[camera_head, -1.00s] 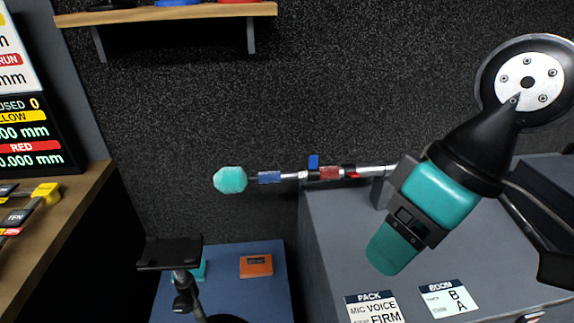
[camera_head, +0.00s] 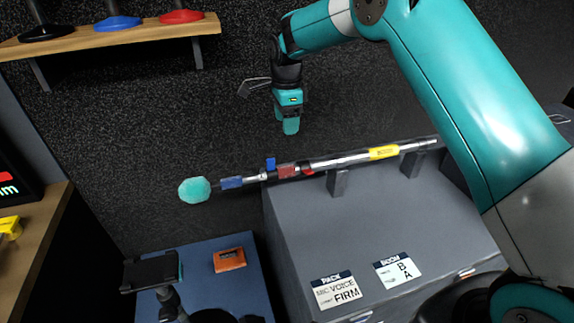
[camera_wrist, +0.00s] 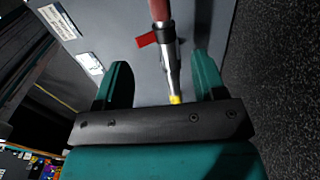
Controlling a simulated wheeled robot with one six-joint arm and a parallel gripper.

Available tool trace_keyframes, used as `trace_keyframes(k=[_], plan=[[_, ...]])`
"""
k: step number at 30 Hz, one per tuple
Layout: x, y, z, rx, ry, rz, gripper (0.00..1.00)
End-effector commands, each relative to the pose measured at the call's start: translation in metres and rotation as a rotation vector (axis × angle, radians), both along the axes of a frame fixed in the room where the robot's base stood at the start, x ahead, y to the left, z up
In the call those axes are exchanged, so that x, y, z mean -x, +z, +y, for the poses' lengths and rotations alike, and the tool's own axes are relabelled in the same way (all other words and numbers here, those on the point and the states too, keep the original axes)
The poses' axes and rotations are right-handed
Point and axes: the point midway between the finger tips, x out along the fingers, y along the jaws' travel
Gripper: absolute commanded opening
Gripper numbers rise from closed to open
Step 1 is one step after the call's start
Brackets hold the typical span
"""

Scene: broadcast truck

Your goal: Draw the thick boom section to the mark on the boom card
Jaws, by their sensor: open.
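The boom lies level on stands on the grey case in the head view. It has a teal ball at its left end, a blue sleeve, a red sleeve (camera_head: 287,170), a silver tube (camera_head: 340,160) and a yellow label (camera_head: 384,152). My gripper (camera_head: 291,128) points down above the boom, clear of it. In the wrist view my gripper (camera_wrist: 162,82) is open and empty, with the silver tube (camera_wrist: 172,72) showing between its two fingers. A red tab (camera_wrist: 146,40) sits just beyond. The boom card (camera_head: 397,269) reads B above A; its smaller print is unclear.
The pack card (camera_head: 336,290) lies beside the boom card on the grey case (camera_head: 300,240). Two stands (camera_head: 338,183) hold the boom. An orange box (camera_head: 229,259) sits on a blue surface. A shelf (camera_head: 110,40) with coloured items hangs above left.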

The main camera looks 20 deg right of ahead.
Motion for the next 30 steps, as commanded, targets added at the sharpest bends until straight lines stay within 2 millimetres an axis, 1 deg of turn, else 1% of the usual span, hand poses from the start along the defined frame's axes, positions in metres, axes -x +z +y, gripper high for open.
trace_keyframes(k=[5, 15, 18, 21, 24, 30], plan=[[0.001, -0.03, 0.0, 0.001, 0.001, 0.005, 0.64], [0.002, -0.108, 0.0, 0.0, 0.003, 0.005, 0.64], [0.002, -0.128, 0.0, 0.0, 0.004, 0.004, 0.64], [0.001, -0.144, 0.0, 0.0, 0.004, 0.002, 0.64], [0.001, -0.155, 0.0, -0.001, 0.004, 0.0, 0.64], [0.001, -0.165, 0.0, -0.001, 0.004, -0.001, 0.64]])
